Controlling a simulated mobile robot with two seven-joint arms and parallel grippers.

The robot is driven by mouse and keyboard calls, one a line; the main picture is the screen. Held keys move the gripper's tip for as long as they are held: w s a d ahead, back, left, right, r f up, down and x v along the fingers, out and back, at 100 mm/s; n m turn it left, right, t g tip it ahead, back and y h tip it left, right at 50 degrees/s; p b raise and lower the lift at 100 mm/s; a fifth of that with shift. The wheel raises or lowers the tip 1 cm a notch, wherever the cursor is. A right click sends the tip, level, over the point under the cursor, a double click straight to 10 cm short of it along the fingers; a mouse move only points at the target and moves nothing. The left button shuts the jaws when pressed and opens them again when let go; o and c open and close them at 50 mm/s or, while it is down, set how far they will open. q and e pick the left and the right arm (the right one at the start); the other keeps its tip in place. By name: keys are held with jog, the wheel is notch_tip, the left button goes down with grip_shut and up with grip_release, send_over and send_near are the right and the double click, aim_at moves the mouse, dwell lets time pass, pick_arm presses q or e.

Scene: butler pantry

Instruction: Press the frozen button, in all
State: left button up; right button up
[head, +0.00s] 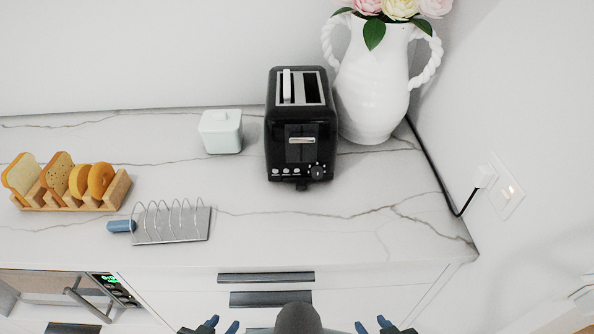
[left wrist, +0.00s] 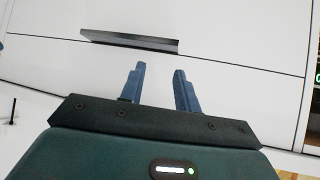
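The black toaster (head: 301,120) stands upright on the counter, its front facing me. A row of small pale buttons (head: 286,172) sits low on its front, left of a round dial (head: 318,172). I cannot read which button is the frozen one. A pale lever (head: 301,140) crosses the front above. My left gripper (head: 222,325) is at the bottom edge, open and empty, well short of the toaster. It also shows in the left wrist view (left wrist: 160,82), before a drawer front. My right gripper (head: 372,325) is open and empty at the bottom edge.
A white vase (head: 374,85) with flowers stands right beside the toaster, a mint canister (head: 221,132) to its left. A wire rack (head: 172,222) and a wooden bread holder (head: 75,199) lie further left. The counter (head: 330,225) before the toaster is clear.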

pick_arm(q)
grip_shut()
dwell(1.4)
